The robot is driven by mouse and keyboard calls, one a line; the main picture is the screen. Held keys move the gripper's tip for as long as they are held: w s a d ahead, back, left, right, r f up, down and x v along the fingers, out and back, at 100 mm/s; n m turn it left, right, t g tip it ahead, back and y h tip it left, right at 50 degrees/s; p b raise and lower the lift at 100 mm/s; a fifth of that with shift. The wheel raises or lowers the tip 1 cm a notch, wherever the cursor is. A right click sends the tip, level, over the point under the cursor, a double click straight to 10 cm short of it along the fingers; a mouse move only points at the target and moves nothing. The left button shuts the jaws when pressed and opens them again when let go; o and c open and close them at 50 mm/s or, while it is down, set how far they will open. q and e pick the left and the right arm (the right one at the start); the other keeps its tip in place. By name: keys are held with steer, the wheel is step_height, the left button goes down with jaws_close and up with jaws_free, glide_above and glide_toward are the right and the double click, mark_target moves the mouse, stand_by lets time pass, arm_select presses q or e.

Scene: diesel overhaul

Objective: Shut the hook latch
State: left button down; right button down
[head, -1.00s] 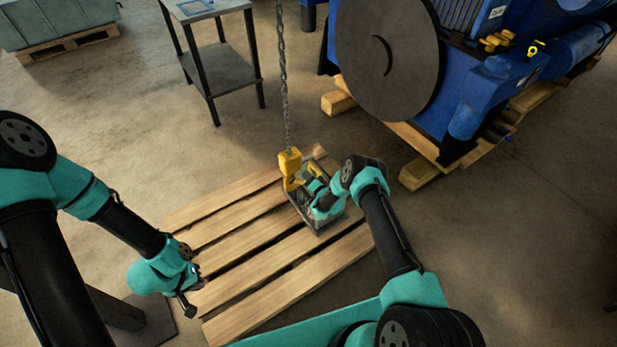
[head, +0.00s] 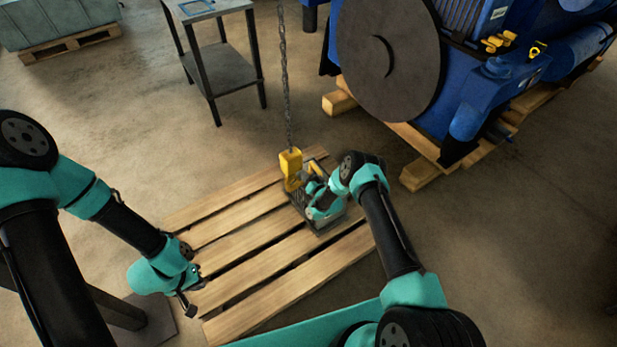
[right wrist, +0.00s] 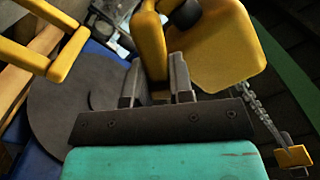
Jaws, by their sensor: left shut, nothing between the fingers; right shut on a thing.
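The yellow hook block (head: 291,168) hangs from a chain (head: 285,90) above the pallet; it fills the upper right of the right wrist view (right wrist: 220,50). My right gripper (right wrist: 157,88) is shut on a narrow yellow part (right wrist: 150,45) beside the block. This part seems to belong to the hook, but I cannot tell whether it is the latch, nor whether the latch is open. In the head view my right wrist hides most of this contact. My left gripper (head: 190,297) is shut and empty, low by the pallet's left edge.
Yellow bars (right wrist: 45,45) show at the upper left of the right wrist view. A blue engine (head: 470,100) stands behind to the right, a metal stand (head: 222,70) behind to the left.

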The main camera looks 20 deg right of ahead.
mark_target(301, 183)
steer(key=n, duration=0.1)
steer(key=a+n, duration=0.1)
steer(key=n, duration=0.1)
steer(key=shift+s+a+r+n, duration=0.2)
steer(key=shift+s+r+n, duration=0.05)
steer(key=shift+r+n, duration=0.15)
steer(key=n, duration=0.1)
steer(key=a+n, duration=0.1)
steer(key=n, duration=0.1)
steer(key=shift+s+a+n, duration=0.2)
steer(key=shift+a+n, duration=0.05)
steer(key=shift+n, duration=0.05)
steer(key=shift+s+a+f+n, duration=0.2)
steer(key=shift+a+n, duration=0.25)
steer(key=shift+n, duration=0.8)
steer(key=shift+s+a+f+n, duration=0.15)
steer(key=shift+a+n, duration=0.35)
steer(key=shift+n, duration=0.8)
steer(key=shift+s+a+f+n, duration=0.15)
steer(key=shift+a+n, duration=0.3)
steer(key=shift+n, duration=0.8)
steer(key=shift+f, duration=0.1)
steer(key=c, duration=1)
jaws_free()
